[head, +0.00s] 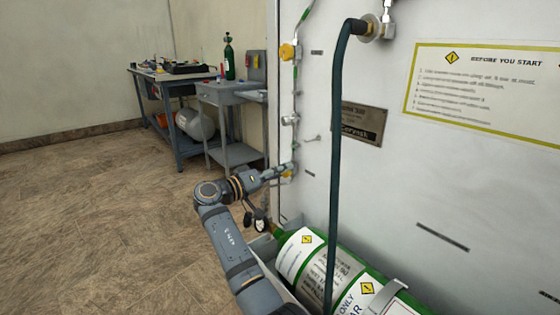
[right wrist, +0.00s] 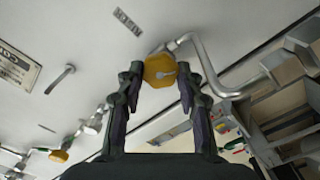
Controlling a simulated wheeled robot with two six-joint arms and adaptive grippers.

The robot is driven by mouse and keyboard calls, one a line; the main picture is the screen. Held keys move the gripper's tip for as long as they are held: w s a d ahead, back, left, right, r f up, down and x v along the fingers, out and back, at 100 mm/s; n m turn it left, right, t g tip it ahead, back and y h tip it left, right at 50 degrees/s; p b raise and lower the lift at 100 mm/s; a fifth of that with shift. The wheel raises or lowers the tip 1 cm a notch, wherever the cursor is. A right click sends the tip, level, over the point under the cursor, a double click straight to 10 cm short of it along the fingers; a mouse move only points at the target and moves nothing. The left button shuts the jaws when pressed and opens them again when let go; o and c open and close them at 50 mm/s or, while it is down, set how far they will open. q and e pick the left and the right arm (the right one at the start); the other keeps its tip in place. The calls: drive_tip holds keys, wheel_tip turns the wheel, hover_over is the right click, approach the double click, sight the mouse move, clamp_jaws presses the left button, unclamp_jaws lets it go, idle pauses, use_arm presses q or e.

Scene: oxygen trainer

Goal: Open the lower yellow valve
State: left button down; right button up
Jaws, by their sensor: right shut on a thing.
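The lower yellow valve (right wrist: 159,69) is a rounded yellow knob on the pipework of the white panel. In the right wrist view it sits between the two fingertips of my right gripper (right wrist: 160,78), which is shut on it. In the head view my right gripper (head: 280,172) reaches the panel's left edge, and only a little yellow of the lower valve (head: 288,175) shows past the fingers. The upper yellow valve (head: 288,51) is higher on the same pipe line, apart from the gripper. My left gripper is not in view.
A dark hose (head: 336,150) hangs in front of the white panel (head: 450,190). A green and white cylinder (head: 320,262) lies below, near my right arm. A workbench (head: 180,78) and a grey cart (head: 228,93) stand farther back. The floor at left is clear.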

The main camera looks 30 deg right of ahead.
drive_tip(key=shift+n+p, duration=0.55)
drive_tip(key=shift+n, duration=0.05)
drive_tip(key=o, duration=1.2)
drive_tip(key=shift+c, duration=0.2)
